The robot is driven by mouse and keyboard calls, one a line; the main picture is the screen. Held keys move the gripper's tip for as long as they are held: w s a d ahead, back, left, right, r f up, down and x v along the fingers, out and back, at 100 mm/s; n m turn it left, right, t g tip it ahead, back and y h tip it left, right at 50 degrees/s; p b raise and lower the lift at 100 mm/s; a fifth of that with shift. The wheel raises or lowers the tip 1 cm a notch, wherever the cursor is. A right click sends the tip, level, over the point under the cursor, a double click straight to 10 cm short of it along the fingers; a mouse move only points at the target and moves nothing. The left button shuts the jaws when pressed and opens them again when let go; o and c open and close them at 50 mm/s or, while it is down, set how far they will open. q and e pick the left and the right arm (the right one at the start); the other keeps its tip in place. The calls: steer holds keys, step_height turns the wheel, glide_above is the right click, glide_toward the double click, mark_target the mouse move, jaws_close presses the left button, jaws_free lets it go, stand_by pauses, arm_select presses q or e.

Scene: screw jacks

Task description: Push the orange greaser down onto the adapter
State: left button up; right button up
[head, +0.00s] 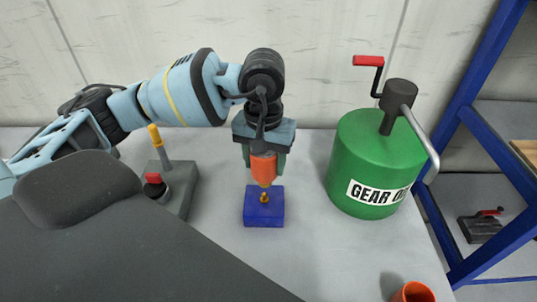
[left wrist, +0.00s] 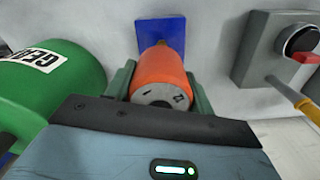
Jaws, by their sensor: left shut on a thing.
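The orange greaser (head: 264,168) is upright between the fingers of my left gripper (head: 264,164), which is shut on it. In the left wrist view the greaser (left wrist: 161,73) shows its grey end cap, with my left gripper's green fingers (left wrist: 159,88) on both sides. Below it, the brass adapter (head: 264,197) stands on a blue block (head: 264,215) on the table. The greaser's lower tip is right above the adapter, at or very near its top; I cannot tell whether they touch. The blue block also shows in the left wrist view (left wrist: 172,28). My right gripper is not in view.
A green gear oil can (head: 365,165) with a crank and spout stands to the right. A grey box (head: 180,187) with a red knob and a yellow-handled tool stands to the left. An orange cup (head: 413,293) is at the front right. A blue rack (head: 480,130) borders the right side.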

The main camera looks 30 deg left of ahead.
mark_target(264, 173)
arm_select(q)
steer(key=shift+w+a+r, duration=0.15)
steer(key=shift+a+r, duration=0.1)
steer(key=shift+r, duration=0.05)
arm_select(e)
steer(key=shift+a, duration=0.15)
arm_select(q)
steer(key=shift+f, duration=0.1)
steer(key=shift+f+b, duration=0.6)
steer(key=shift+f, duration=1.3)
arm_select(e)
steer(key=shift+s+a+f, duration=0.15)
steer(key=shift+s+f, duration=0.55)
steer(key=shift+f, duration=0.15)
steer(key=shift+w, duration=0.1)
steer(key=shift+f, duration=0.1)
arm_select(q)
steer(key=shift+f+b, duration=0.3)
steer(key=shift+f, duration=0.2)
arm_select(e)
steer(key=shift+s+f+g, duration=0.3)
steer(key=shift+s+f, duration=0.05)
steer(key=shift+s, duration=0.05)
arm_select(q)
steer(key=shift+f+b, duration=0.3)
steer(key=shift+f, duration=0.2)
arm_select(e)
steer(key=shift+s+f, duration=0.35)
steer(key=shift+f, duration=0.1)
